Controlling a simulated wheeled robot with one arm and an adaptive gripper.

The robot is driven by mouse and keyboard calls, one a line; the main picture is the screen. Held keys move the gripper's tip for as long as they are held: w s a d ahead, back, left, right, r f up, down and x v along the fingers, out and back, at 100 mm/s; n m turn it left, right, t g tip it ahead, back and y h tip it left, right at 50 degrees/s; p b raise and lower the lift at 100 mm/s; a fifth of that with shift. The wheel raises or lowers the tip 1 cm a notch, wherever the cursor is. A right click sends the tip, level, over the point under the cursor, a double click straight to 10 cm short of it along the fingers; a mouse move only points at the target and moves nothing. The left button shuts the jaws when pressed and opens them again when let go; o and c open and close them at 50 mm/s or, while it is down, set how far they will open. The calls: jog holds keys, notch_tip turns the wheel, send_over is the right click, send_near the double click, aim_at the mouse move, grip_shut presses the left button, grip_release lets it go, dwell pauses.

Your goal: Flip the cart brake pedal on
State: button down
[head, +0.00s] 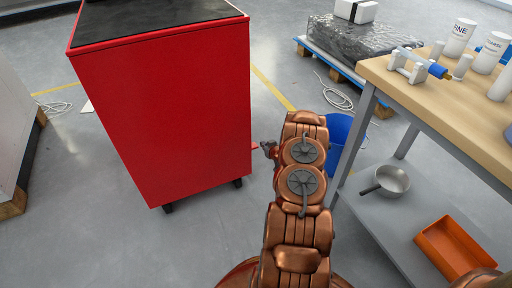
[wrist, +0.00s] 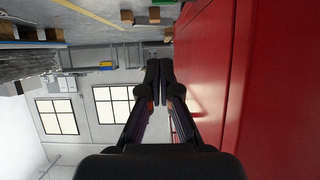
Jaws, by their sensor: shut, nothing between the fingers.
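The red cart (head: 160,120) with a black top stands left of my arm in the head view. Its red side fills the right of the wrist view (wrist: 285,80). A small red piece (head: 255,147) sticks out past the cart's right edge; I cannot tell if it is the brake pedal. My gripper (head: 268,149) is beside that piece, small and partly hidden by my arm. In the wrist view my gripper (wrist: 160,66) is shut and empty, its fingertips together, alongside the cart's red side. No pedal shows clearly in either view.
A wooden-topped workbench (head: 450,95) stands close on the right, with a pan (head: 388,181) and an orange bin (head: 455,250) on its lower shelf. A blue bin (head: 338,140) is just right of my arm. Clear grey floor lies left of my arm, before the cart.

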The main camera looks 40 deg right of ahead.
jog(key=w+d+f+b, duration=0.2)
jog(key=w+f+b, duration=0.1)
jog(key=w+f, duration=0.4)
jog(key=shift+w+d+f+b, duration=0.3)
jog(key=shift+w+f+b, duration=0.1)
jog(key=shift+f, duration=0.3)
dwell(0.3)
jog(key=shift+s, duration=0.1)
